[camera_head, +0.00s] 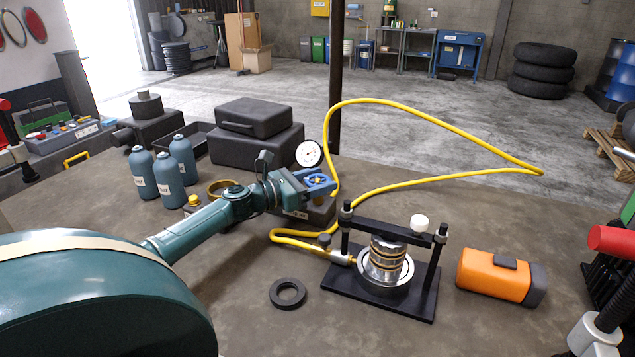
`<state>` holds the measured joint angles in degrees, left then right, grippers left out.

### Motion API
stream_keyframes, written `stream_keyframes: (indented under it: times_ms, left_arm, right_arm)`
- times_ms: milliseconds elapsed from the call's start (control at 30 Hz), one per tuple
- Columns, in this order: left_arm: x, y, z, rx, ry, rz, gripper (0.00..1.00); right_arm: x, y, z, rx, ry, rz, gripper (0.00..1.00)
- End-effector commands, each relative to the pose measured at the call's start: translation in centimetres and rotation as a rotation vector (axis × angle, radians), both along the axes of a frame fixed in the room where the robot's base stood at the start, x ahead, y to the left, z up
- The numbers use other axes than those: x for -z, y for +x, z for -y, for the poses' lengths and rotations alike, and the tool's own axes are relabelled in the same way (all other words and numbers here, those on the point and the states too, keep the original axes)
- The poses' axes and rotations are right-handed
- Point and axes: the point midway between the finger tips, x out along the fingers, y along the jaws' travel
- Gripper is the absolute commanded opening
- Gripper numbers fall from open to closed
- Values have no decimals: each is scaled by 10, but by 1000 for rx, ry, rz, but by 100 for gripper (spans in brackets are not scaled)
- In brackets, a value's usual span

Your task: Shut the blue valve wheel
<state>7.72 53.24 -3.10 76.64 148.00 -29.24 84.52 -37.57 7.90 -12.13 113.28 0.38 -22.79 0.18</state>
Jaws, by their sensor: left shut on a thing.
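The blue valve wheel (322,185) is near the middle of the head view, by the pressure gauge (309,153) with its round white dial. It is partly hidden by my left gripper (306,179), which reaches it from the left and is shut on it. The wheel's turn position cannot be told. A dark block (318,212) shows just below the wheel. My right gripper is not in view.
A yellow hose (440,178) loops over the bench to a black press frame (435,268) around a stacked metal part (385,257). A black ring (287,293) and an orange case (495,277) lie nearby. Teal bottles (170,188) and black cases (253,118) stand behind my left arm.

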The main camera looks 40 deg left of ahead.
Motion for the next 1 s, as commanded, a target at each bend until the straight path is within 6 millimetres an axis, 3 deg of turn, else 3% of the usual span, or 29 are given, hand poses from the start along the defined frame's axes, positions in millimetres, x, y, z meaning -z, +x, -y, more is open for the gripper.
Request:
stream_keyframes:
  times_ms: [367,400,633,1000]
  left_arm:
    - [1,0,0,5,-1,0,35]
    - [1,0,0,4,-1,0,59]
    - [0,0,0,4,0,0,78]
    - [1,-4,-1,4,0,-1,80]
  right_arm:
    - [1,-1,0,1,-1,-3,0]
    - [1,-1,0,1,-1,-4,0]
    - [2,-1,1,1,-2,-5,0]
    - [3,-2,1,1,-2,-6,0]
